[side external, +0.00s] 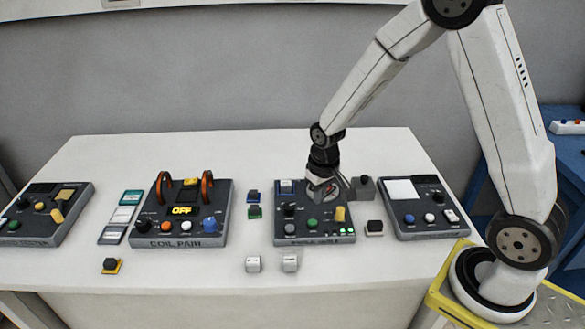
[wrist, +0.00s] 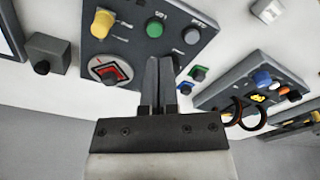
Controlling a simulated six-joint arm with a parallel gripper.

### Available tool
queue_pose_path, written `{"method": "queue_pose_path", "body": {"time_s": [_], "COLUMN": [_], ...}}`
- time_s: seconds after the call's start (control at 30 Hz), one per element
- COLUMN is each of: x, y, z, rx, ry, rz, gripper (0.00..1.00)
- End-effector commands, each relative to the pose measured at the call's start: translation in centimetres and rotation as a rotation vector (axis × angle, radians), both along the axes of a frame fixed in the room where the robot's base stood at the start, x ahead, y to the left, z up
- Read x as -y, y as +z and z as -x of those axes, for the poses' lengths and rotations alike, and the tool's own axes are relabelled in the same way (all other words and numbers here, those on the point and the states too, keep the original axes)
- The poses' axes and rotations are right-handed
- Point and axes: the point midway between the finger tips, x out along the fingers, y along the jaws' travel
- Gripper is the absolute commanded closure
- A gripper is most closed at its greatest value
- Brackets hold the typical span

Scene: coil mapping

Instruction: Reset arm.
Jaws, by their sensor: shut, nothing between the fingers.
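My gripper (side external: 322,187) hangs pointing down over the back part of the middle dark control panel (side external: 283,222) in the side view. In the wrist view its two fingers (wrist: 158,68) are together with nothing between them. They lie beside a red-and-white dial (wrist: 108,71) on that panel; I cannot tell whether they touch the panel. The panel also carries a yellow knob (wrist: 103,23), a green button (wrist: 155,27) and a grey one (wrist: 197,31). My arm reaches over from the right of the table.
The COIL PAIR box (side external: 181,240) with two orange coils and a yellow OFF display stands left of the middle panel. A grey block with a black knob (side external: 363,188) stands close right of my gripper. Another panel (side external: 425,213) is farther right. Small blocks (side external: 253,264) lie in front.

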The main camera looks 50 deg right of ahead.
Motion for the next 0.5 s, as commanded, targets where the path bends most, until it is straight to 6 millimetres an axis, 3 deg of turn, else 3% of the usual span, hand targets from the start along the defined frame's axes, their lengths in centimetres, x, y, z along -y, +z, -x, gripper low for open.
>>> {"method": "queue_pose_path", "body": {"time_s": [0.2, 0.5], "x": [-1.5, -3.0], "y": [3.1, 5.8], "z": [3.2, 8.0], "rx": [0.061, 0.136], "ry": [0.066, 0.152], "rz": [0.008, 0.018], "gripper": [1.0, 1.0]}}
